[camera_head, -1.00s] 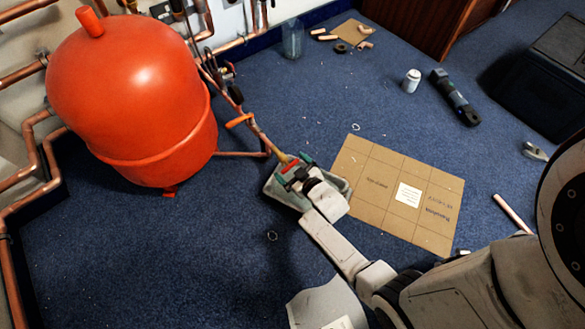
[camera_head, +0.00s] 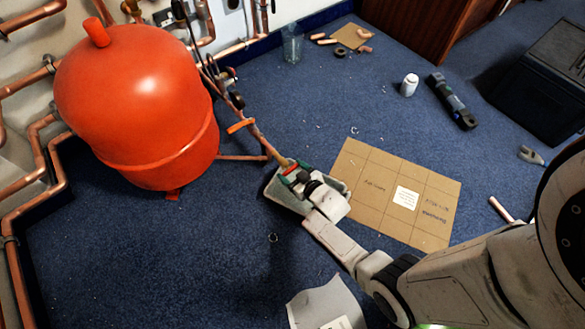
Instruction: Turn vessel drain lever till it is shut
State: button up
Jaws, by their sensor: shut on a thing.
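A large orange-red vessel (camera_head: 140,105) stands at the left, with copper pipe beside it. A copper pipe runs down and right from the wall to a brass end (camera_head: 284,162) near my gripper. My gripper (camera_head: 290,171) is at this pipe end, shut on a red part that looks like the drain lever (camera_head: 289,169); the lever is mostly hidden by the gripper, so its angle cannot be told. An orange lever (camera_head: 240,126) sits higher on the pipe, apart from my gripper. A grey tray (camera_head: 282,193) lies under my gripper.
A flat cardboard sheet (camera_head: 375,215) lies right of the tray. A white can (camera_head: 409,85), a dark tool (camera_head: 453,101) and a black case (camera_head: 545,85) are farther right. A clear container (camera_head: 292,45) stands near the wall. Blue carpet in front of the vessel is mostly clear.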

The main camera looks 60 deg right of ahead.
jog(key=shift+s+m+y+p, duration=0.1)
jog(key=shift+m+y+p, duration=0.4)
jog(key=shift+p, duration=0.4)
jog(key=o, duration=1.1)
jog(key=shift+c, duration=0.2)
jog(key=p+v, duration=0.6)
jog(key=v, duration=0.4)
jog(key=shift+s+a, duration=0.15)
jog(key=shift+s, duration=0.2)
